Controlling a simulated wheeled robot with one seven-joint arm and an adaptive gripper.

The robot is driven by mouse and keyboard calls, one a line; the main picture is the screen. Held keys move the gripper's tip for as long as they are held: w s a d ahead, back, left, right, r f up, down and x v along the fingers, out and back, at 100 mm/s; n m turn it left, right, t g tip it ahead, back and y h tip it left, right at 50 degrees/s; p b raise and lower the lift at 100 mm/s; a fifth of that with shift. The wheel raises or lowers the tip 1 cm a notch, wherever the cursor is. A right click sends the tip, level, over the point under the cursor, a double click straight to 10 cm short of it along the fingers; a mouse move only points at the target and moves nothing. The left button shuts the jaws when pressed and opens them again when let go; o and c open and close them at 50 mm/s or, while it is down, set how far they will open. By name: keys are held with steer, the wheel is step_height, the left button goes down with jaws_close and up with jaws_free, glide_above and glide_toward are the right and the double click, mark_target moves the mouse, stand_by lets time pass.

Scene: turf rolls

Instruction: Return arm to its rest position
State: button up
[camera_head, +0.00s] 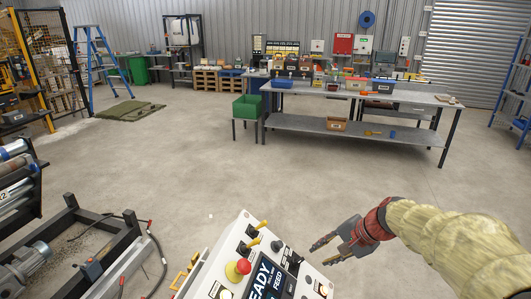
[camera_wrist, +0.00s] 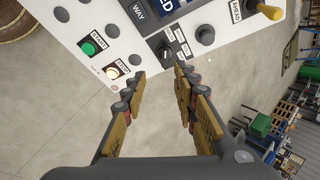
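My gripper (camera_head: 325,247) shows in the head view at the lower right, on the end of my arm in its tan sleeve. It hangs beside the right edge of a white control panel (camera_head: 228,258). In the wrist view my gripper (camera_wrist: 158,90) has its two fingers apart with nothing between them. The fingertips point at the panel face (camera_wrist: 140,50), near a black rotary knob (camera_wrist: 165,52). I cannot tell whether a fingertip touches the knob.
The panel carries a red mushroom button (camera_head: 243,266), yellow-handled levers (camera_head: 253,244) and a screen. A black machine frame (camera_head: 95,250) with a motor stands at the left. A workbench (camera_head: 350,125) with bins stands farther back. Bare concrete floor lies between.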

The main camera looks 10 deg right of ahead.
steer(key=s+a+r+n+h, duration=0.1)
steer(key=s+r+n, duration=0.2)
steer(key=s, duration=0.5)
steer(key=s+a+r+n+h, duration=0.1)
steer(key=s+n, duration=0.3)
steer(key=s, duration=0.4)
steer(key=s+a+r+n+h, duration=0.2)
steer(key=s+r+n, duration=0.1)
steer(key=s, duration=0.5)
steer(key=shift+r+n+t+h, duration=0.3)
steer(key=shift+r+n+t, duration=0.1)
steer(key=shift+r, duration=0.4)
steer(key=shift+s+a, duration=0.1)
